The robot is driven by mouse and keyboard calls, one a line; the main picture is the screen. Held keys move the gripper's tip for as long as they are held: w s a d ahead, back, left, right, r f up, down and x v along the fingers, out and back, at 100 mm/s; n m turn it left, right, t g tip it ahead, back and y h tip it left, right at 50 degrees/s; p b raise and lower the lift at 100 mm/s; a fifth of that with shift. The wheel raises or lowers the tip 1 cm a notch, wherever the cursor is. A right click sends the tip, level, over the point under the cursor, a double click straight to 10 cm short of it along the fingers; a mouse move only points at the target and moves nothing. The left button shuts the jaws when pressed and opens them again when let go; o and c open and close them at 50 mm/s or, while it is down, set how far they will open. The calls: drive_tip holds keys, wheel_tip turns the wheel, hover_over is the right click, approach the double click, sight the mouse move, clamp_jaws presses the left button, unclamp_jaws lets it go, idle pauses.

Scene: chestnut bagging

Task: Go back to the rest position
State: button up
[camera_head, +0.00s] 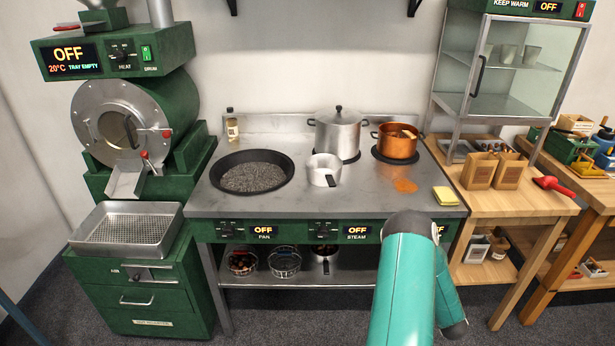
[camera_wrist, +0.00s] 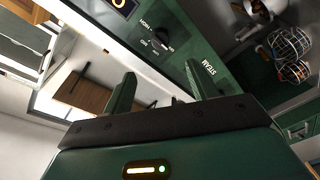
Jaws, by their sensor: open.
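My gripper (camera_wrist: 158,86) shows in the wrist view with its two green fingers apart and nothing between them. It is tilted beside the green front panel (camera_wrist: 150,32) of the stove, near a knob and the STEAM label. In the head view my teal arm stands in front of the stove's right half, and my gripper is hidden there. The stove (camera_head: 320,207) carries a black pan (camera_head: 252,172) of dark grains, a steel pot (camera_head: 338,133), a small white pot (camera_head: 323,170) and a copper pot (camera_head: 397,140). Its visible displays read OFF.
A green roaster (camera_head: 122,125) and a steel tray (camera_head: 125,231) stand at the left. At the right, a wooden table (camera_head: 520,204) holds paper bags (camera_head: 480,170), a red scoop (camera_head: 553,185) and a glass warming cabinet (camera_head: 513,72). Wire baskets (camera_head: 284,262) sit on the lower shelf.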

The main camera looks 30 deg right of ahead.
drive_tip(key=w+r+m+g+h, duration=0.1)
drive_tip(key=w+r+m+g, duration=0.1)
drive_tip(key=w+r, duration=0.55)
drive_tip(key=w+a+r+m+g+y, duration=0.1)
drive_tip(key=w+a+r+m+g, duration=0.2)
drive_tip(key=a+r, duration=0.6)
drive_tip(key=w+a+r+m, duration=0.2)
drive_tip(key=w+a+r, duration=0.3)
drive_tip(key=a+r, duration=0.4)
drive_tip(key=s+a+r+g+y, duration=0.1)
drive_tip(key=s+a+r, duration=0.2)
drive_tip(key=a, duration=0.4)
drive_tip(key=s+a+r+g+y, duration=0.1)
drive_tip(key=s+a+r+y, duration=0.1)
drive_tip(key=a, duration=0.5)
drive_tip(key=s+a+r+g+y, duration=0.1)
drive_tip(key=s+a+r, duration=0.2)
drive_tip(key=a, duration=0.3)
drive_tip(key=s+a+g+y, duration=0.3)
drive_tip(key=s+a, duration=1.1)
drive_tip(key=s, duration=0.2)
drive_tip(key=shift+s+a+r, duration=0.2)
drive_tip(key=shift+s+r, duration=0.1)
drive_tip(key=shift+r, duration=0.1)
